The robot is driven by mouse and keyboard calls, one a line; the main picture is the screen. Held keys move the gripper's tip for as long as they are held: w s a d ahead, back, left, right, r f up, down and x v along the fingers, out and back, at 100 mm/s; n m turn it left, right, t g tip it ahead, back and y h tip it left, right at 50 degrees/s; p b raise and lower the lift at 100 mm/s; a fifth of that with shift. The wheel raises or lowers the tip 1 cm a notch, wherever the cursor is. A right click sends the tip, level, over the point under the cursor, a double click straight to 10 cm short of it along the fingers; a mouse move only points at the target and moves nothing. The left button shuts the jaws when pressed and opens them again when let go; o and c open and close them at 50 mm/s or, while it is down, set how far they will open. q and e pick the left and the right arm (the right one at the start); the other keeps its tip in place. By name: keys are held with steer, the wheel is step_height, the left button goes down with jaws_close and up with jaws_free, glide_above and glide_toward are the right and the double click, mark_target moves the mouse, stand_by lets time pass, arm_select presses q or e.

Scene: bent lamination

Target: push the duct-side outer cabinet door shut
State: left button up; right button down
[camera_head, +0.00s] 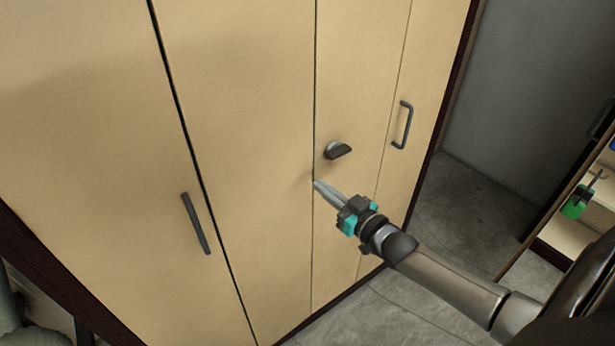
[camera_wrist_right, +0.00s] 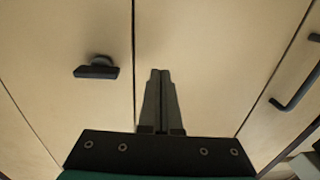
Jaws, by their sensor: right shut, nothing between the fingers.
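The tan cabinet fills most of the head view, with several tall door panels. One panel (camera_head: 235,130) lies between a wide dark gap and a thin seam; it also shows in the right wrist view (camera_wrist_right: 205,60). The panels look nearly flush. I cannot tell which one is the duct-side outer door. My right gripper (camera_head: 318,186) is shut and empty, its fingertips at the thin seam, below and left of a dark turn knob (camera_head: 338,150). The fingertips also show in the right wrist view (camera_wrist_right: 160,73). I cannot tell whether they touch the panel. My left gripper is out of view.
Dark bar handles stick out on the left panel (camera_head: 196,223) and the far right panel (camera_head: 403,125). Grey floor (camera_head: 465,215) is clear right of the cabinet. A shelf with a green item (camera_head: 577,203) stands at the right edge.

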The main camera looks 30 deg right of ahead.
mark_target(299, 169)
steer(key=shift+w+a+b, duration=0.2)
steer(key=shift+w+b, duration=0.05)
steer(key=shift+w, duration=1.25)
steer(key=shift+w+a+b, duration=0.15)
steer(key=shift+w+b, duration=0.05)
steer(key=shift+w, duration=1.3)
